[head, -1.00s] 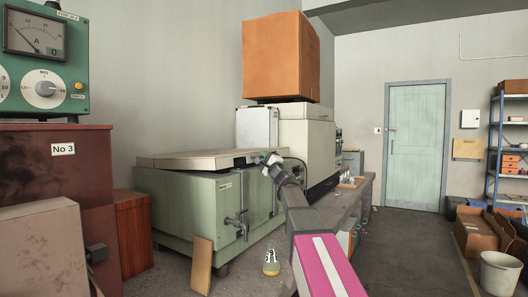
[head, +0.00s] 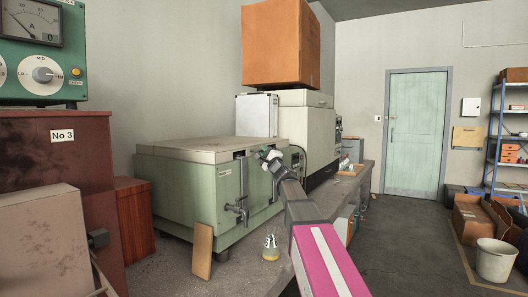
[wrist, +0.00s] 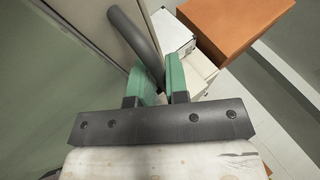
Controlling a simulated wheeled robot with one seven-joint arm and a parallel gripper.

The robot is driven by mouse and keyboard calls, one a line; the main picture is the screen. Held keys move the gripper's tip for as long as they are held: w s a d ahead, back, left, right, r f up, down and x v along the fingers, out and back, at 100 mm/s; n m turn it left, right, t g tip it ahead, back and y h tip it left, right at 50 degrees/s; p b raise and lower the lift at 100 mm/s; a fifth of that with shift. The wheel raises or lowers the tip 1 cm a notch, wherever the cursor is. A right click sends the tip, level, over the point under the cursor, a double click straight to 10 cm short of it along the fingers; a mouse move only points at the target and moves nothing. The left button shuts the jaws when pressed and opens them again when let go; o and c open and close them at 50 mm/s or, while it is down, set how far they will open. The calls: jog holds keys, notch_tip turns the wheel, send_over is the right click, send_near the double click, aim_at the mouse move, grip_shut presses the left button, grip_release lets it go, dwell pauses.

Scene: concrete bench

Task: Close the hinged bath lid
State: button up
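The bath (head: 190,205) is a pale green box standing on the concrete bench. Its cream lid (head: 195,146) lies nearly level over the top and looks seated along the front edge. I cannot see the hinges. My gripper (head: 264,155) is at the lid's front right corner; whether it touches the lid is unclear. In the wrist view the two green fingers (wrist: 163,70) stand a little apart, with a narrow gap between them. A dark grey tube (wrist: 135,40) runs down behind or between the fingers; I see nothing clearly clamped.
A tap (head: 236,208) juts from the bath's front, and a wooden board (head: 202,250) leans there. A small flask (head: 271,247) stands on the bench below my arm. A white cabinet with an orange box (head: 281,45) on top stands behind.

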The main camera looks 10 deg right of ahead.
jog(key=o, duration=0.3)
jog(key=shift+f, duration=0.45)
jog(key=shift+o, duration=0.2)
jog(key=shift+r, duration=0.15)
jog(key=v, duration=1)
jog(key=shift+s, duration=0.3)
jog(key=shift+d, duration=0.15)
